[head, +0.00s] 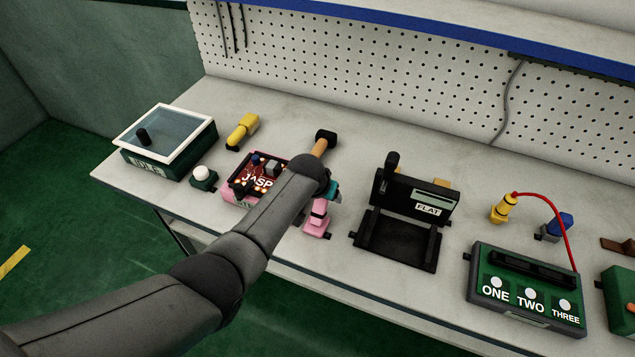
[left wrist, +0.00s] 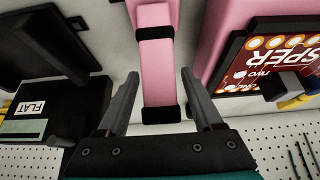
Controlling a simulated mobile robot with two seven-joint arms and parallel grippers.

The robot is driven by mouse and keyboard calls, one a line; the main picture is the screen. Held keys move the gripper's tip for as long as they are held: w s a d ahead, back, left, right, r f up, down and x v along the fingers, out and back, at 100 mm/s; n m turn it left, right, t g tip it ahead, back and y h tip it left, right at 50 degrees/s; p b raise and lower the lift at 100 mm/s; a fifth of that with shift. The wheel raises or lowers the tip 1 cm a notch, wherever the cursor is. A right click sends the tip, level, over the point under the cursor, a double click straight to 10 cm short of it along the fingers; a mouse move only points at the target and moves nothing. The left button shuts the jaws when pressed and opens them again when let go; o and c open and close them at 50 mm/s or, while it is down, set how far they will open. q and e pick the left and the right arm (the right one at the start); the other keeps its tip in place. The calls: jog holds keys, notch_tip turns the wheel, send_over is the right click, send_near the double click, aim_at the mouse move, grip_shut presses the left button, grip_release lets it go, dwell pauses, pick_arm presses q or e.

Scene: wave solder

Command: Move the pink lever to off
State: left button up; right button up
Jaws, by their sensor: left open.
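The pink lever (head: 319,209) with black bands stands near the front edge of the bench, on a pink base (head: 317,230), just right of the board marked JASPER. In the left wrist view the pink lever (left wrist: 157,75) runs down the middle of the picture. My left gripper (left wrist: 159,74) is open, with one finger on each side of the lever and visible gaps between fingers and lever. In the head view my left forearm covers most of the gripper; only a bit of teal shows beside the lever. My right gripper is in neither view.
The red JASPER board (head: 250,180) on a pink box sits close left of the lever. A black fixture marked FLAT (head: 425,208) stands to the right. A wooden handle with a black end (head: 324,141) rises behind my arm. A green ONE-TWO-THREE box (head: 525,290) lies further right.

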pick_arm(q)
jog(key=p+v, duration=0.5)
jog(key=v, duration=0.9)
dwell(0.4)
